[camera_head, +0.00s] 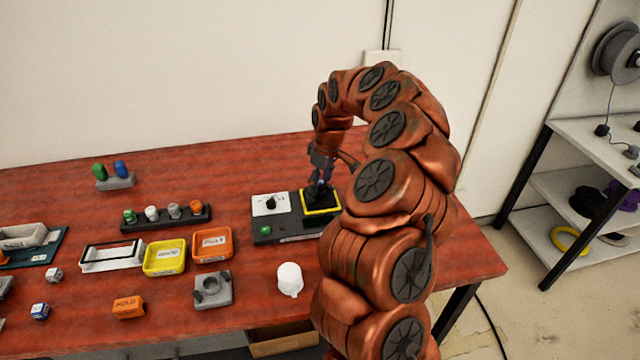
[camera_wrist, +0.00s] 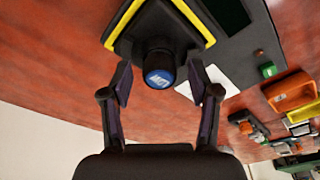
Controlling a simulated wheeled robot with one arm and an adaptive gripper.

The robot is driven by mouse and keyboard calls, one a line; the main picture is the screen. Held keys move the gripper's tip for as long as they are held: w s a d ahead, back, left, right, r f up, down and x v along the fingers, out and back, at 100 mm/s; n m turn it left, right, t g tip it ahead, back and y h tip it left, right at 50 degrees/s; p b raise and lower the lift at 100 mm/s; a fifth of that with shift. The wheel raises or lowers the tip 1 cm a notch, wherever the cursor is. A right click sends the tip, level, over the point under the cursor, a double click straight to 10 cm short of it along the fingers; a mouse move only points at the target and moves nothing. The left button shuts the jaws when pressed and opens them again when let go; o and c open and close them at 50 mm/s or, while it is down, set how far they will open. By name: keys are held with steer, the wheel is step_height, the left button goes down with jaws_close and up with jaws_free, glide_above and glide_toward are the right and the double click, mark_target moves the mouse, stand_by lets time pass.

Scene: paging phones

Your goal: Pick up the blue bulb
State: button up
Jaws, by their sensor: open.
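A blue bulb (camera_head: 121,168) stands upright beside a green one (camera_head: 99,171) in a small grey holder (camera_head: 117,184) at the back left of the table. My gripper (camera_head: 321,187) is far to its right, pointing down over the yellow-bordered black pad of a dark control box (camera_head: 292,229). In the wrist view my gripper (camera_wrist: 160,82) is open, with a finger on each side of a dark cylinder with a blue, lettered end (camera_wrist: 159,77). This cylinder stands on the pad; I cannot tell whether the fingers touch it. The lettering is unclear.
A black rack (camera_head: 166,219) with several bulbs stands left of the box. Yellow (camera_head: 164,257) and orange (camera_head: 212,245) trays, a grey block (camera_head: 212,290) and a white rounded piece (camera_head: 289,279) lie nearer.

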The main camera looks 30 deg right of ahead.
steer(key=shift+f, duration=0.3)
steer(key=c, duration=1.1)
